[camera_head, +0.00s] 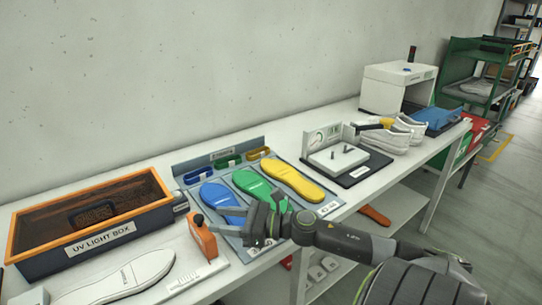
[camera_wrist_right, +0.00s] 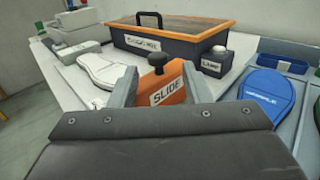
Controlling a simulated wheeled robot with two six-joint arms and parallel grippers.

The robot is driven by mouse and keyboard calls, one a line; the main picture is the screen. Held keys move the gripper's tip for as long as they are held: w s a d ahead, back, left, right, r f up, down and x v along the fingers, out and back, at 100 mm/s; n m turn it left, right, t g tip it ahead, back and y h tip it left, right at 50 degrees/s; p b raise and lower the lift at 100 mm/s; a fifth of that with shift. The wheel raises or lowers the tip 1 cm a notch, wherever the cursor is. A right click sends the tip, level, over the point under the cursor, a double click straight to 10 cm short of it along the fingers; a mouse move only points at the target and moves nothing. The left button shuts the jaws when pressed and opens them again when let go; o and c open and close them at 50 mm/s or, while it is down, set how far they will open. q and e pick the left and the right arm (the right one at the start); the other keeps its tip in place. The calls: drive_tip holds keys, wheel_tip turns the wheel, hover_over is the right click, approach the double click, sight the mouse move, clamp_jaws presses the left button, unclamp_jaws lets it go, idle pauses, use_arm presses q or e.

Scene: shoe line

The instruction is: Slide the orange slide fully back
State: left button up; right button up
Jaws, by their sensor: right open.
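The orange slide (camera_head: 203,239) is an upright block with a black knob on top, at the rear of a white base strip (camera_head: 190,281) on the table. In the right wrist view the slide (camera_wrist_right: 172,84) shows its SLIDE label. My left gripper is not in view.
The UV light box (camera_head: 100,228) stands behind and left of the slide, with a white sole (camera_head: 120,277) in front of it. A tray with blue (camera_head: 222,200), green and yellow soles lies under and behind my right gripper. A white fixture (camera_head: 338,158) stands farther right.

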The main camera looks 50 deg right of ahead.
drive_tip(key=p+v, duration=0.5)
drive_tip(key=v, duration=0.6)
drive_tip(key=shift+d, duration=0.25)
drive_tip(key=shift+s, duration=0.2)
idle(0.4)
